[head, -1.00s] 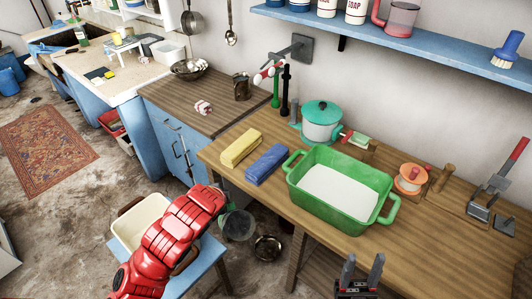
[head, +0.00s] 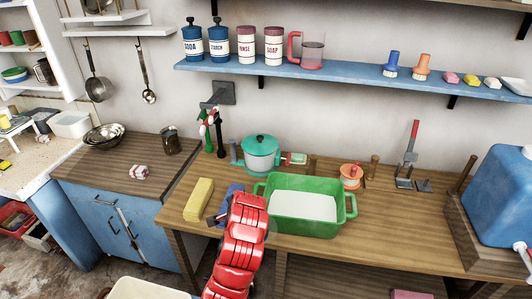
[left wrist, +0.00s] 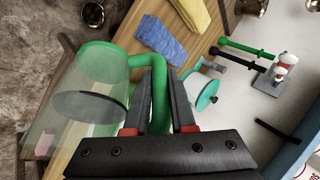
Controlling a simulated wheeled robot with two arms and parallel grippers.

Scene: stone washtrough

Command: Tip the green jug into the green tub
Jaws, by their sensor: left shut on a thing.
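The green jug (left wrist: 92,85) is see-through green with a thick green handle. It fills the left of the left wrist view, and its liquid, if any, cannot be told. My left gripper (left wrist: 166,68) is shut on the jug's handle. In the head view my red left arm hides most or all of the jug, just left of the tub. The green tub (head: 345,222) stands on the wooden worktop with a white surface inside. My right gripper is not in view.
A yellow cloth (head: 198,200) and a partly hidden blue cloth (left wrist: 160,41) lie left of the tub. A blue shelf (head: 345,76) runs above.

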